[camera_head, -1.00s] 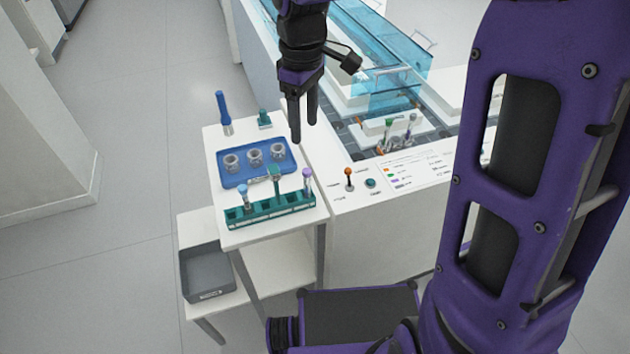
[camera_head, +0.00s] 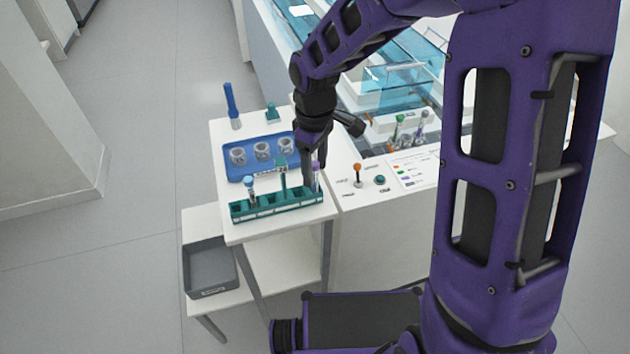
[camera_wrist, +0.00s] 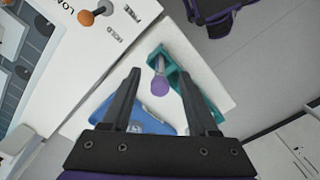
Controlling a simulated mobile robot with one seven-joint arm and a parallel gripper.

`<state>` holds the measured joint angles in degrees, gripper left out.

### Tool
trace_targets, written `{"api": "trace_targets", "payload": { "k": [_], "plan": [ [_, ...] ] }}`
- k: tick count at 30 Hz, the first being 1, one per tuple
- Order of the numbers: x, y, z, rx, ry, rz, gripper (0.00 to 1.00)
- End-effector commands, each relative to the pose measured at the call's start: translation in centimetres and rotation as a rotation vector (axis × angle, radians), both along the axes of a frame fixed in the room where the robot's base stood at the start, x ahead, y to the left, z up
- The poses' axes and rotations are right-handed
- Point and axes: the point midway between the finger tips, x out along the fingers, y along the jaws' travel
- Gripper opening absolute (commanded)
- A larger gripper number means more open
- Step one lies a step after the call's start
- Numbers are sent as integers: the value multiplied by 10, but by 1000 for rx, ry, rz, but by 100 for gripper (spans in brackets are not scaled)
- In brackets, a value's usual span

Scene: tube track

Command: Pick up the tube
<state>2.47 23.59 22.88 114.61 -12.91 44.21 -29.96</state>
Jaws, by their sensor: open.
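A tube with a purple cap (camera_head: 315,168) stands upright at the right end of the green rack (camera_head: 277,209) on the small white table. The purple cap also shows in the wrist view (camera_wrist: 160,86), between and beyond my fingertips. My gripper (camera_head: 310,181) is open, with its fingers pointing down at the right end of the rack, partly covering the tube. In the wrist view my gripper's two fingers (camera_wrist: 164,78) stand apart on either side of the cap, with no visible contact.
A blue tray (camera_head: 238,176) with three grey ring-shaped holders lies behind the rack. A green post (camera_head: 281,168) rises from the rack's middle. A panel with an orange-knobbed lever (camera_head: 358,172) is to the right. A grey bin (camera_head: 210,270) sits lower left.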

Motion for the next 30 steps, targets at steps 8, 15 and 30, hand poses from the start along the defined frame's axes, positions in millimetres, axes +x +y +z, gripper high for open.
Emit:
{"api": "trace_targets", "payload": {
  "k": [8,15,30],
  "plan": [
    [0,-1,-28,-1,-1,0,60],
    [0,0,-27,0,0,0,40],
    [0,0,-24,0,-1,0,0]
  ]
}}
